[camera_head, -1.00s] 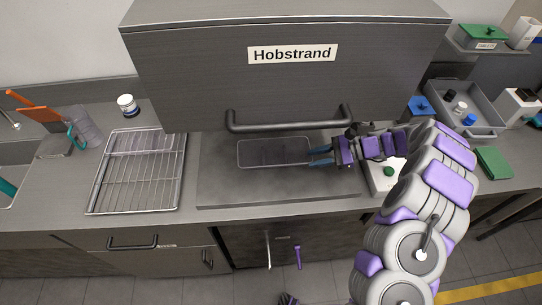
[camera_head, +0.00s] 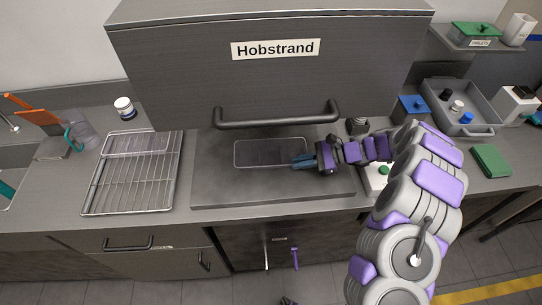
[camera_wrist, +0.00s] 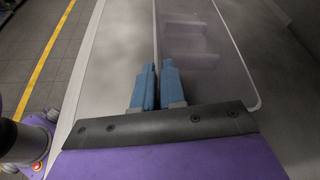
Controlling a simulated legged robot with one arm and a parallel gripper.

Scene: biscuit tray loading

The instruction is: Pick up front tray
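A shallow rectangular dark tray (camera_head: 262,152) with a thin pale rim lies flat on the grey slab (camera_head: 225,190) under the Hobstrand hood. My gripper (camera_head: 297,162) is low at the tray's right end, reaching in from the right. In the wrist view my gripper's two blue fingers (camera_wrist: 158,80) are close together, with the tray's rim (camera_wrist: 155,35) running in between them, so they look shut on the rim. The tray surface (camera_wrist: 195,30) also shows there, faintly reflecting. The contact itself is partly hidden by the fingers.
The hood's dark bar handle (camera_head: 277,117) overhangs just behind the tray. A wire rack (camera_head: 130,195) stands to the left, its front part bare. A white box with a green button (camera_head: 384,170) is under my arm, and a grey bin (camera_head: 487,127) is farther right.

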